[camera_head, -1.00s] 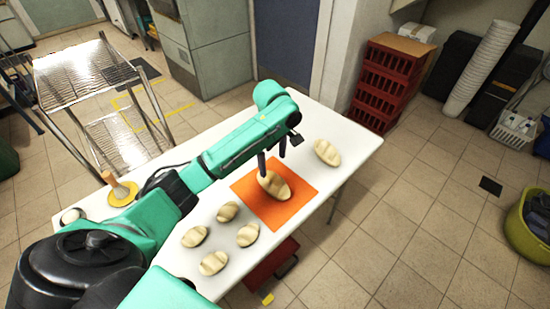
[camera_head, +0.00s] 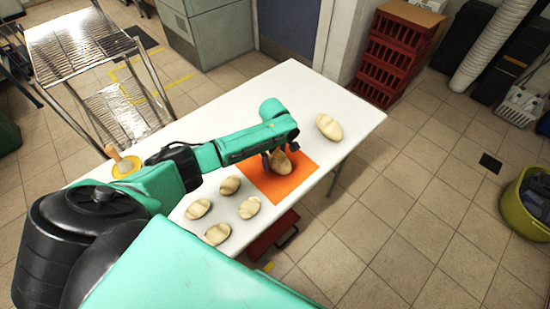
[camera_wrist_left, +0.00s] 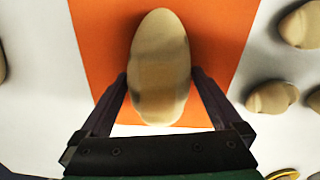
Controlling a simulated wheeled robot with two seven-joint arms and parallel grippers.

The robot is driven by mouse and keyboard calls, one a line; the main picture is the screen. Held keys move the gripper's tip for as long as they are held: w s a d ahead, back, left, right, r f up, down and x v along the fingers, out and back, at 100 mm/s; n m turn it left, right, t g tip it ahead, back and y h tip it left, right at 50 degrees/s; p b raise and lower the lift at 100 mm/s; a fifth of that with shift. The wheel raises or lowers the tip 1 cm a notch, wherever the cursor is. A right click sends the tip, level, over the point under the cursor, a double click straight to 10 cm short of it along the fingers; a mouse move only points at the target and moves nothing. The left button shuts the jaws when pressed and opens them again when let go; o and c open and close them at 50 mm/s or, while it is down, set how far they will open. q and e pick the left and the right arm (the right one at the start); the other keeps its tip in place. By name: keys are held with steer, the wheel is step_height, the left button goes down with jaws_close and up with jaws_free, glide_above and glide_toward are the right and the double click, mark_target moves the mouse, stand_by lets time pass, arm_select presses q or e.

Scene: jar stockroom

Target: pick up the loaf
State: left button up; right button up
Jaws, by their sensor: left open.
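One loaf (camera_head: 281,163) lies on the orange mat (camera_head: 301,180) on the white table. The head view shows it partly covered by my left arm. In the left wrist view the same loaf (camera_wrist_left: 160,62) points lengthwise away from me, above the orange mat (camera_wrist_left: 225,30). My left gripper (camera_wrist_left: 160,82) is open, with one finger on each side of the loaf's near half. I cannot tell whether the fingers touch it. In the head view my left gripper (camera_head: 279,158) is right at the loaf. My right gripper is not in view.
Another loaf (camera_head: 328,127) lies beyond the mat, and several smaller loaves (camera_head: 249,207) lie nearer on the white table (camera_head: 300,90). A brush-like tool on a yellow disc (camera_head: 126,167) is at the left. Red crates (camera_head: 393,55) stand behind the table; a metal rack (camera_head: 80,45) stands left.

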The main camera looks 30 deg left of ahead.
arm_select(q)
steer(key=c, duration=1.3)
steer(key=shift+w+r, duration=0.1)
